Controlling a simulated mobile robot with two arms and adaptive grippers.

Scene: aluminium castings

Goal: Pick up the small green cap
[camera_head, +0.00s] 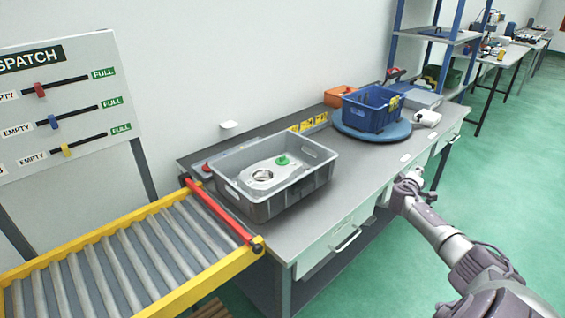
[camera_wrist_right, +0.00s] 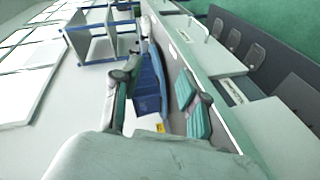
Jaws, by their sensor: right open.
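The small green cap (camera_head: 282,160) sits on the aluminium casting (camera_head: 262,177), which lies in the grey crate (camera_head: 262,207) on the workbench. My right arm comes in from the right in the head view, with its gripper (camera_head: 408,186) beside the bench's front edge, well to the right of the crate. In the right wrist view the two fingers of the right gripper (camera_wrist_right: 163,90) stand apart with nothing held between them. The cap is not visible in the right wrist view. My left gripper is in neither view.
A blue bin (camera_head: 372,112) stands on a round blue turntable (camera_head: 346,129) farther back on the bench, with an orange bin (camera_head: 338,96) beside it. A roller conveyor (camera_head: 120,262) with a red bar (camera_head: 218,212) adjoins the bench's left end.

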